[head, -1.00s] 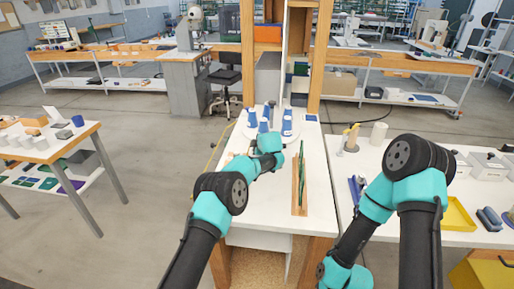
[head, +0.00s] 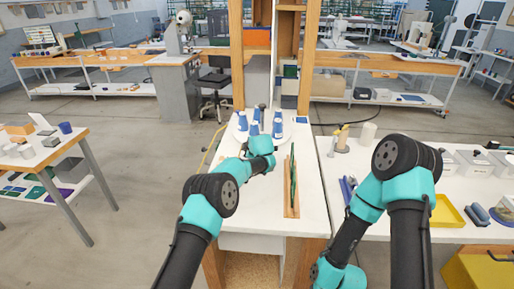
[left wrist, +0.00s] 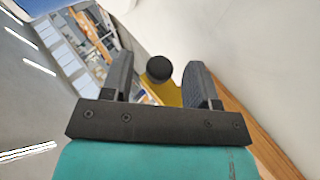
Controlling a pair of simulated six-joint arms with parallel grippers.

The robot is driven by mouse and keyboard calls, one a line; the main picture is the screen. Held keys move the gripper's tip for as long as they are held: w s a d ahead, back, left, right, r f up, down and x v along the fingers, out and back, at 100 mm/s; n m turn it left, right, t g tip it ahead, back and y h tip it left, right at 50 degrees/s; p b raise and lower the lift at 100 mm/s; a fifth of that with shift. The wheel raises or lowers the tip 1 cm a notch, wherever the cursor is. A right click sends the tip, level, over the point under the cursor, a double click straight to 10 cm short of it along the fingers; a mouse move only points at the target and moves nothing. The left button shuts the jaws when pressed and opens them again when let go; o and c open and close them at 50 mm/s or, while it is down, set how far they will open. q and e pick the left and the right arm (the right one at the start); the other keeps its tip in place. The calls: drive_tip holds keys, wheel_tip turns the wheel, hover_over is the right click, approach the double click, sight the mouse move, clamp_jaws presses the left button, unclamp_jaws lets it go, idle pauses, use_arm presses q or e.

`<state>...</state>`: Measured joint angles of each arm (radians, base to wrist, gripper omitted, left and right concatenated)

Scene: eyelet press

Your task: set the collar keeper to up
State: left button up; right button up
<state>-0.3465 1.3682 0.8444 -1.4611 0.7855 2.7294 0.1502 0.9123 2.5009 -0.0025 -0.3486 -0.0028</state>
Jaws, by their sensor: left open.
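A round black knob (left wrist: 159,69) shows between the two fingers of my left gripper (left wrist: 158,61) in the left wrist view, with a yellow part (left wrist: 166,93) just below it. I cannot tell whether this is the collar keeper or how it is set. The left fingers are apart, one on each side of the knob, with gaps to it. In the head view my left arm reaches over the white bench (head: 255,205) toward several blue-and-white cups (head: 277,127); its fingers are hidden there. My right arm is folded at the right, its gripper out of view.
Wooden posts (head: 305,75) rise at the back. A side table at right holds a yellow tray (head: 446,212) and a cream cylinder (head: 368,134). The bench front is clear.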

use_arm(q)
drive_tip(key=v, duration=1.6)
drive_tip(key=shift+s+r, duration=0.2)
drive_tip(key=shift+s, duration=0.05)
